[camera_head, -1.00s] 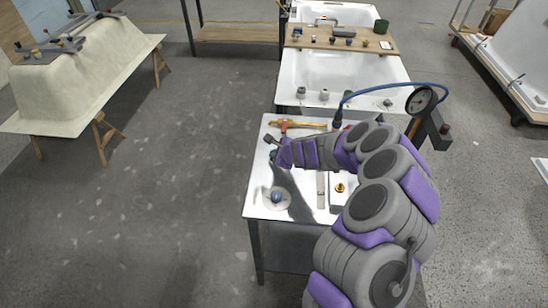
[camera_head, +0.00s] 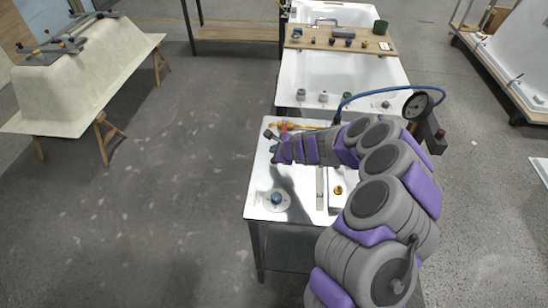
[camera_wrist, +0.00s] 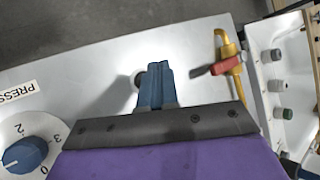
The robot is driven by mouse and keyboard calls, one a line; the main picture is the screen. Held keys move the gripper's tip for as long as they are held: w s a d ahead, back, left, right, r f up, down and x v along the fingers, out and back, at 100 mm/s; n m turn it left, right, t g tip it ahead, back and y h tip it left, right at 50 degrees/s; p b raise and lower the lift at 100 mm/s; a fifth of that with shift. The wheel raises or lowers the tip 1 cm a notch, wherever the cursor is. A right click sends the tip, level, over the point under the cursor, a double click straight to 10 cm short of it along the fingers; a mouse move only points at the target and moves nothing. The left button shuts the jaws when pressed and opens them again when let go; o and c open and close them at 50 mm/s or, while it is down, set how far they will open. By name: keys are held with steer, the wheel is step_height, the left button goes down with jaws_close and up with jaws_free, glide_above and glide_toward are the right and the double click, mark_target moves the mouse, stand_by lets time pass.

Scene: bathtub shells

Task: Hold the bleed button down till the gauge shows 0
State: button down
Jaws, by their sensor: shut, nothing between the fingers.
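The round gauge (camera_head: 418,105) stands at the right of the bench in the camera_head view, on the blue hose. Its face is too small to read. My gripper (camera_head: 274,150) is over the bench's far left part, beyond the blue dial. In the camera_wrist view my gripper (camera_wrist: 155,68) is shut and empty. A small round knob or button (camera_wrist: 138,79) shows beside the fingertips, partly hidden by them. I cannot tell whether it is the bleed button or whether the fingers touch it. A dark red knob (camera_head: 441,134) sits on a grey box below the gauge.
The blue dial (camera_wrist: 25,155) with numbers sits near a "PRESS" label (camera_wrist: 18,92). A yellow pipe with a red handle (camera_wrist: 229,66) lies to the right of the fingers. A white box with a brass fitting (camera_head: 338,190) is on the bench. White tubs (camera_head: 345,72) stand behind.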

steer(key=shift+r+p, duration=1.05)
steer(key=shift+r, duration=0.55)
